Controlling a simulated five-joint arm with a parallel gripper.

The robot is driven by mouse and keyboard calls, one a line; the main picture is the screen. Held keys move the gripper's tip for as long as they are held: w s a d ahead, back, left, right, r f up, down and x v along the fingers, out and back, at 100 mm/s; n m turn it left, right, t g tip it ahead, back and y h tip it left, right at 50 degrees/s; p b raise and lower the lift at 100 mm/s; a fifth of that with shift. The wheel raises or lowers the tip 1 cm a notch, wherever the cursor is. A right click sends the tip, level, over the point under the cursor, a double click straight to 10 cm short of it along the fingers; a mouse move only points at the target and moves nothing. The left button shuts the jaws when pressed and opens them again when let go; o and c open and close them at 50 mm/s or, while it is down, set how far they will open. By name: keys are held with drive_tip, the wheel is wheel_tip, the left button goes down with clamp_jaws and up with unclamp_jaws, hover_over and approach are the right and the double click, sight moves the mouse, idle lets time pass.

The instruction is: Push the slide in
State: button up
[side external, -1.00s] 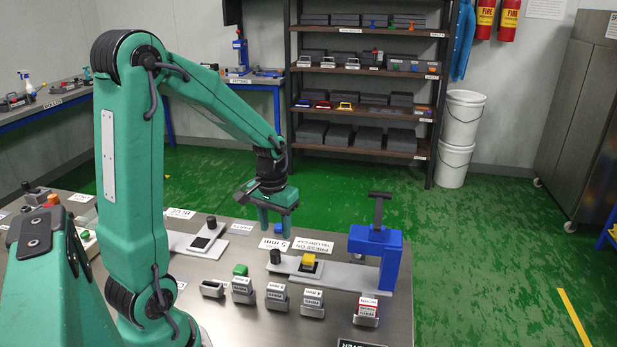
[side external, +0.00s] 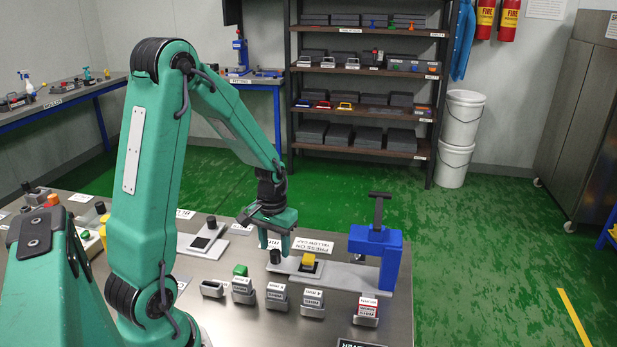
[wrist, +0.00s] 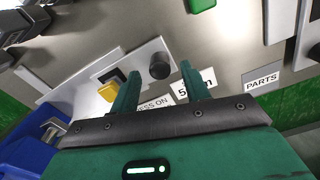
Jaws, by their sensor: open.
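The slide is a light grey flat plate (side external: 345,275) with a black knob (side external: 275,257) at its left end and a yellow block (side external: 308,260) on a dark square. Its right part runs to a blue press (side external: 376,252) with a black T-handle. My gripper (side external: 274,250) is open and empty, pointing down just over the knob end. In the wrist view the knob (wrist: 160,66) shows between and beyond my fingertips (wrist: 160,72), with the yellow block (wrist: 107,91) to the left. I cannot tell whether the fingers touch the knob.
Another plate (side external: 203,245) with a black knob lies to the left. A "PRESS ON" label (side external: 313,246) lies behind the slide. Bare metal tabletop (side external: 245,330) lies in front.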

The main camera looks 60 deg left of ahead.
drive_tip(key=shift+f, duration=1.35)
clamp_jaws()
